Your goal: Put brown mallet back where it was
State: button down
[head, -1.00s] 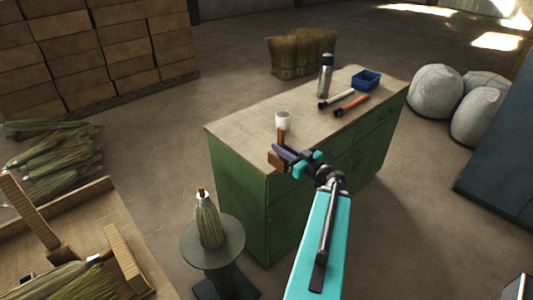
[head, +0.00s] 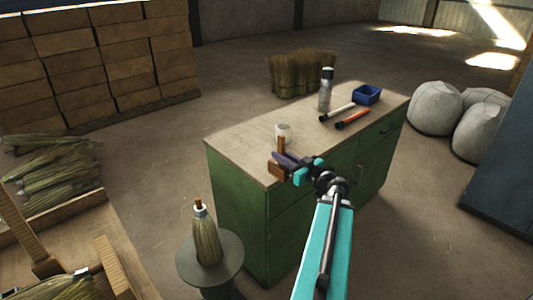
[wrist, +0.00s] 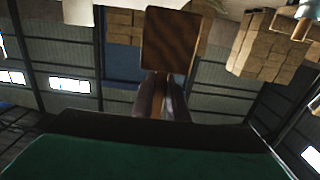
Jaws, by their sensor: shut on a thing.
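I cannot tell if the mallet touches the top. In the wrist view the square end of the mallet (wrist: 168,40) shows just beyond the fingers (wrist: 160,95), which are closed around its handle. A white cup (head: 283,131) appears just behind the mallet handle.
On the cabinet's far half are a grey bottle (head: 325,97), a pale-handled tool (head: 338,112), an orange-handled tool (head: 353,118) and a blue bin (head: 367,94). A round stand (head: 232,268) holds a broom head (head: 207,238) at front left. The top's middle is clear.

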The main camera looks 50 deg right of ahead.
jog(key=shift+w+d+f+b, duration=0.15)
jog(key=shift+w+b, duration=0.35)
jog(key=shift+b, duration=2.05)
jog(key=w+d+p, duration=0.2)
jog(key=w+d, duration=0.3)
jog(key=w, duration=0.6)
jog(key=shift+d+f, duration=0.15)
jog(key=shift+f, duration=0.2)
jog(key=shift+w+d+f+p, duration=0.1)
jog(key=shift+w+f, duration=0.05)
jog(key=shift+f, duration=0.45)
jog(key=shift+w+d+f+p, duration=0.1)
jog(key=shift+w+f+p, duration=0.1)
jog(key=shift+f, duration=0.45)
jog(key=shift+w+d+f+p, duration=0.1)
jog(key=shift+w+f, duration=0.05)
jog(key=shift+f, duration=0.45)
jog(key=shift+f, duration=0.1)
jog(key=c, duration=1.7)
grip_release()
jog(key=s, duration=0.4)
jog(key=s+b, duration=0.1)
jog(key=s, duration=0.3)
jog(key=s+a+b, duration=0.1)
jog(key=s, duration=0.3)
